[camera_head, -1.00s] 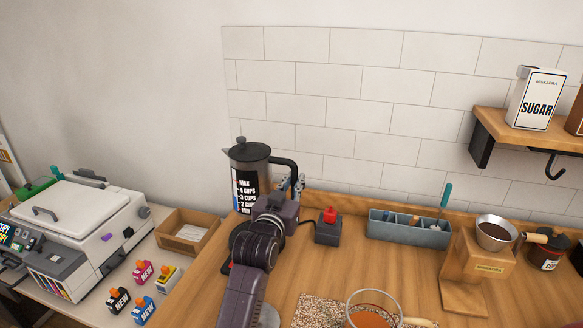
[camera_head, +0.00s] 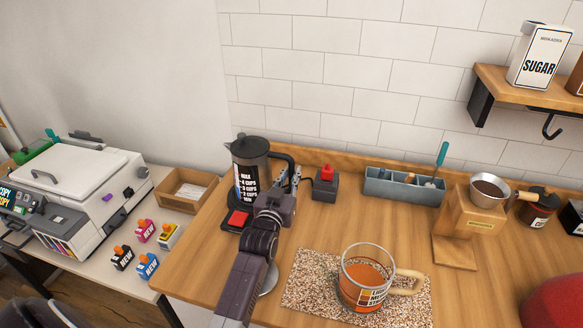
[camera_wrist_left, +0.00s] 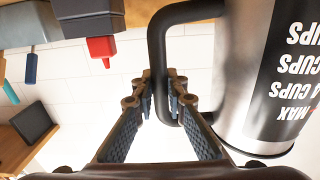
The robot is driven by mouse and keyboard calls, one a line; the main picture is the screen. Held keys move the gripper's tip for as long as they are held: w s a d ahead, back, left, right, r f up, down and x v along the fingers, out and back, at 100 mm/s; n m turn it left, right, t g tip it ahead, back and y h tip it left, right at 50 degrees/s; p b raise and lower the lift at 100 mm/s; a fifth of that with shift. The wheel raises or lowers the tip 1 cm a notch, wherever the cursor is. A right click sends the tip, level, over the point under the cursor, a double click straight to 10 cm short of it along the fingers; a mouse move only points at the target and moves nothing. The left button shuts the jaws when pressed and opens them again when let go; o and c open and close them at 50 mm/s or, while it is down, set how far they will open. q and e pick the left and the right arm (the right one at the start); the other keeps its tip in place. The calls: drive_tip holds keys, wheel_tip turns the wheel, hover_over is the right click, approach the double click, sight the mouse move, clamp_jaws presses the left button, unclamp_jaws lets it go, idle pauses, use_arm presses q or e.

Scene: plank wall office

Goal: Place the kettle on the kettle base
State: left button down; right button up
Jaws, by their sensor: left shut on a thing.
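The kettle (camera_head: 249,166), a dark cylinder with a black lid and white cup markings, is upright at the back left of the wooden counter. The kettle base (camera_head: 237,220), dark with a red part at its front, is directly below it. The kettle's bottom is at or just above the base; I cannot tell whether they touch. My left gripper (camera_head: 287,183) is shut on the kettle's black handle (camera_head: 290,160). In the left wrist view the fingers (camera_wrist_left: 162,98) are around the handle (camera_wrist_left: 158,50), beside the kettle body (camera_wrist_left: 262,80). My right gripper is not in view.
A dark block with a red top (camera_head: 325,183) stands right of the gripper. A grey-blue organizer (camera_head: 405,187) is behind, and a wooden dripper stand (camera_head: 468,225) is to the right. A glass mug (camera_head: 366,280) sits on a speckled mat (camera_head: 300,285) in front. The middle counter is clear.

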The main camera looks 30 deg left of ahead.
use_arm(q)
drive_tip(key=shift+r, duration=0.35)
drive_tip(key=c, duration=2.2)
unclamp_jaws()
drive_tip(key=shift+f, duration=0.35)
drive_tip(key=shift+o, duration=1.3)
drive_tip(key=shift+s+d+r, duration=0.1)
drive_tip(key=shift+s, duration=0.05)
drive_tip(key=shift+s+d, duration=0.1)
drive_tip(key=shift+s, duration=0.2)
drive_tip(key=b+v, duration=0.1)
drive_tip(key=v, duration=0.5)
drive_tip(key=shift+s, duration=0.35)
drive_tip(key=shift+d, duration=0.1)
